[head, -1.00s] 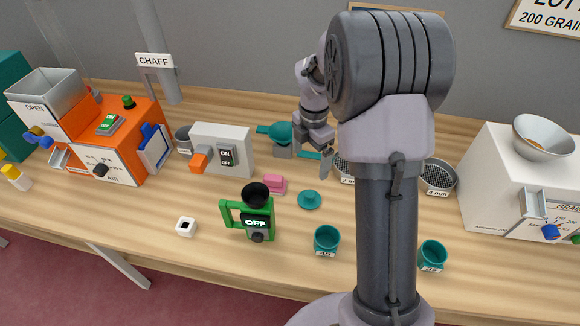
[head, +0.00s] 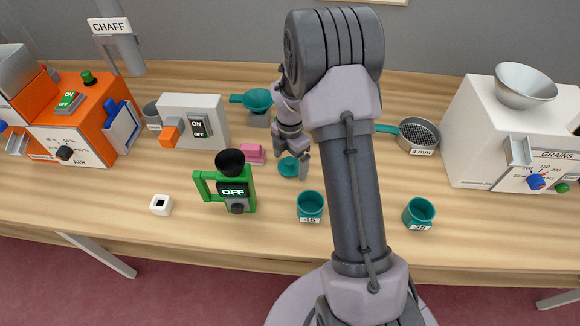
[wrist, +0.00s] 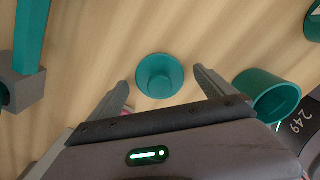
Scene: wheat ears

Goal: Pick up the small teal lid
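The small teal lid (head: 289,167) lies on the wooden table, between the pink block and the teal cup marked 45. In the wrist view the lid (wrist: 160,76) is a round disc with a raised knob, a little beyond and between my fingertips. My gripper (head: 305,168) is beside and above the lid in the head view, hiding part of its right side. In the wrist view my gripper (wrist: 162,82) has its two fingers spread wide with nothing between them touching. How high the fingertips are above the table is hard to tell.
A teal cup (head: 310,207) stands near the lid; it shows at the right in the wrist view (wrist: 268,95). A pink block (head: 252,153) and a green device reading OFF (head: 235,190) are to the left. Another teal cup (head: 419,213) stands right. The front table is mostly clear.

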